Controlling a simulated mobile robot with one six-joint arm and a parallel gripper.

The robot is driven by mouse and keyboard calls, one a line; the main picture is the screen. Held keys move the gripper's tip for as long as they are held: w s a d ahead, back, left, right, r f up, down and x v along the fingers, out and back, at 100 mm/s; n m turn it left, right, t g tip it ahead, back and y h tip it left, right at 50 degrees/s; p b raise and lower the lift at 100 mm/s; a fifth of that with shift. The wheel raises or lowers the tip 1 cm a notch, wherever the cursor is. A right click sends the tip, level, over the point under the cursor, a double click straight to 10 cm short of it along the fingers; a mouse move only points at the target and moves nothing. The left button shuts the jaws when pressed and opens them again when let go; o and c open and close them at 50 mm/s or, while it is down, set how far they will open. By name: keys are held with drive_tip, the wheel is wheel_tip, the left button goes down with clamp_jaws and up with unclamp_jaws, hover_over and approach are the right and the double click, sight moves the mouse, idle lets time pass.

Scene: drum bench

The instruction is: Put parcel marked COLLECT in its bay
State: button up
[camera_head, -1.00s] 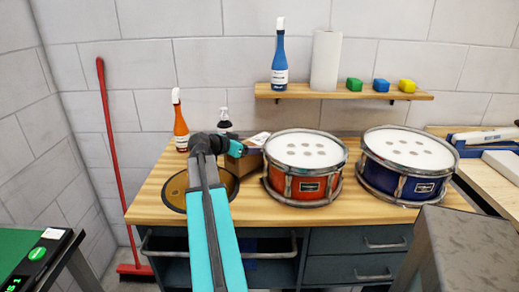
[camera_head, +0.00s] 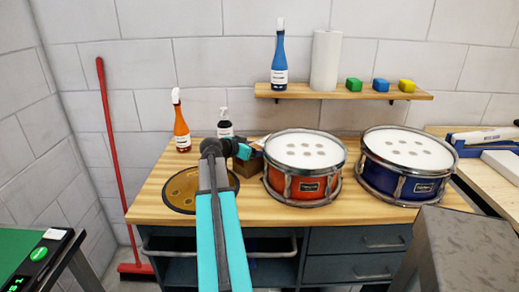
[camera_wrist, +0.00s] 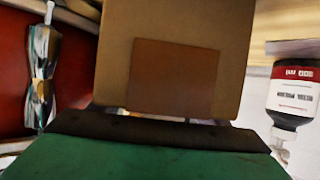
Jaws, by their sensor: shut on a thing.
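A brown cardboard parcel (camera_wrist: 215,45) with a darker brown patch fills the middle of the wrist view. In the head view its edge (camera_head: 250,163) shows beside the red drum, mostly behind my arm. My gripper (camera_wrist: 165,118) is shut on the parcel. In the head view my gripper (camera_head: 243,150) is over the back left of the wooden bench (camera_head: 150,212). No COLLECT marking can be read on the faces I see, and I cannot make out a marked bay. Whether the parcel touches the bench cannot be told.
A red drum (camera_head: 300,184) stands close right of my gripper, a blue drum (camera_head: 400,185) further right. A dark bottle (camera_head: 225,129) and orange spray bottle (camera_head: 182,130) stand behind. A bronze disc (camera_head: 178,190) lies left. A shelf (camera_head: 330,95) hangs above.

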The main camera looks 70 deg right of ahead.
drive_tip(key=o, duration=1.8)
drive_tip(key=shift+f, duration=0.1)
drive_tip(key=shift+r, duration=0.2)
drive_tip(key=shift+w+a, duration=0.1)
drive_tip(key=shift+a, duration=0.2)
drive_tip(key=b+v, duration=0.2)
drive_tip(key=v, duration=0.9)
drive_tip(key=shift+a+r, duration=0.15)
